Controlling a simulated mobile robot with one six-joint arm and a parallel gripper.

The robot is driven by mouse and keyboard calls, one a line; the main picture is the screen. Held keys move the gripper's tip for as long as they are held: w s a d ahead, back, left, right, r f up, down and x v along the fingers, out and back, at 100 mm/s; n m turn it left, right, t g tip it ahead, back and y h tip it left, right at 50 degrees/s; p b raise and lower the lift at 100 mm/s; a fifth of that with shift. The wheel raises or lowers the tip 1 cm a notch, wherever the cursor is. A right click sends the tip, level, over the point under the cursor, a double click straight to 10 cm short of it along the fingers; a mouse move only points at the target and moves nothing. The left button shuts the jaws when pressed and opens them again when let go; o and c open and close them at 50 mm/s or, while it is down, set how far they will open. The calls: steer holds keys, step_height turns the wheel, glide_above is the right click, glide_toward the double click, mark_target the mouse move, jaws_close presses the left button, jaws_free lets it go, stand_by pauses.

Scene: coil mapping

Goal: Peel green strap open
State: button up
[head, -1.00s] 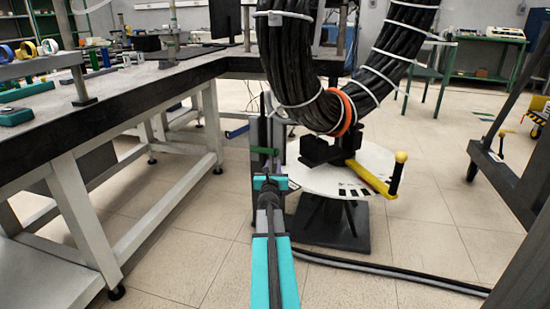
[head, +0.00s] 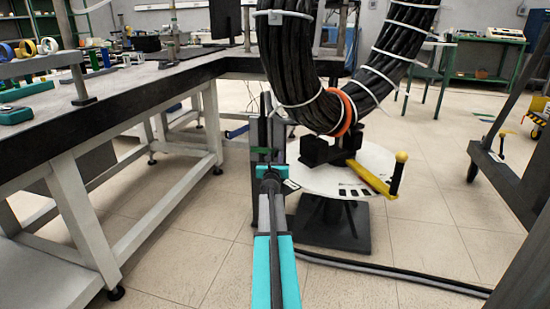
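A short green strip, likely the green strap (head: 262,150), shows beside a dark upright post (head: 252,125) left of the cable coil. My teal and grey arm reaches forward from the bottom centre. My gripper (head: 268,168) is at its far end, just below the green strip and overlapping the post in the picture. The fingers are too small and dark to tell whether they are open, or whether they touch the strip. The thick black cable coil (head: 290,75) hangs above a round white table (head: 350,170), with white ties and an orange band (head: 346,113) around it.
A blue strip (head: 236,132) shows left of the post. A yellow-handled lever (head: 375,180) sticks out on the round table's right. A long workbench (head: 130,100) fills the left. Dark hoses (head: 390,275) lie on the floor, and a dark cart frame (head: 500,180) stands at right.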

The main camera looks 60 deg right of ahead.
steer(key=shift+w+d, duration=0.2)
steer(key=shift+d, duration=0.15)
jaws_close()
steer(key=shift+w+a+p, duration=0.25)
steer(key=shift+a+p, duration=0.05)
steer(key=shift+a, duration=0.05)
